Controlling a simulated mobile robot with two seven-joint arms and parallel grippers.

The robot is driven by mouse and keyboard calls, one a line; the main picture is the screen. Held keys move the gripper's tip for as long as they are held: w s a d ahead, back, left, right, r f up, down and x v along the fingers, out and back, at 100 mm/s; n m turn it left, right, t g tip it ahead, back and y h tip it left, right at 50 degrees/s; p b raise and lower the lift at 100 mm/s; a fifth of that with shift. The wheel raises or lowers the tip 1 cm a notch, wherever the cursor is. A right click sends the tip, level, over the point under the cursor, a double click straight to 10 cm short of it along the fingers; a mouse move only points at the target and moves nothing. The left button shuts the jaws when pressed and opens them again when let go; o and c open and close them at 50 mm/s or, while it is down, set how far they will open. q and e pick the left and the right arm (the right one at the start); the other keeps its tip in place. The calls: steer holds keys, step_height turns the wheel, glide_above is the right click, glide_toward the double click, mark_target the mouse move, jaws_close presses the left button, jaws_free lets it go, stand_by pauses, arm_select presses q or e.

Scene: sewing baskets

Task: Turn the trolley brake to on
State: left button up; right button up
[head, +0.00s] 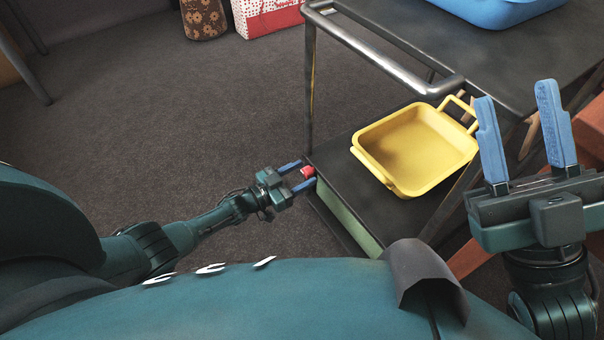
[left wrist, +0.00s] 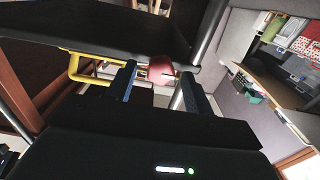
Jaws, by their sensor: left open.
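The trolley (head: 345,160) is black with a grey metal handle bar (head: 385,62), and it stands at the right of the head view. A small red knob (head: 308,171), which looks like the brake, sits at its lower shelf's near left corner. The knob also shows in the left wrist view (left wrist: 160,69), with a dark line at its right side. My left gripper (head: 301,177) is open, with its blue fingers at the knob, one on each side. I cannot tell whether they touch it. My right gripper (head: 518,97) is open and empty, raised at the right.
A yellow basket (head: 415,150) stands on the trolley's lower shelf; a blue basket (head: 495,10) stands on its top. A patterned brown basket (head: 204,18) and a red-and-white box (head: 268,18) stand at the back. The carpet (head: 150,120) left of the trolley is clear.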

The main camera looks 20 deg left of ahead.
arm_select(q)
steer(key=shift+c, duration=0.4)
steer(key=c, duration=0.9)
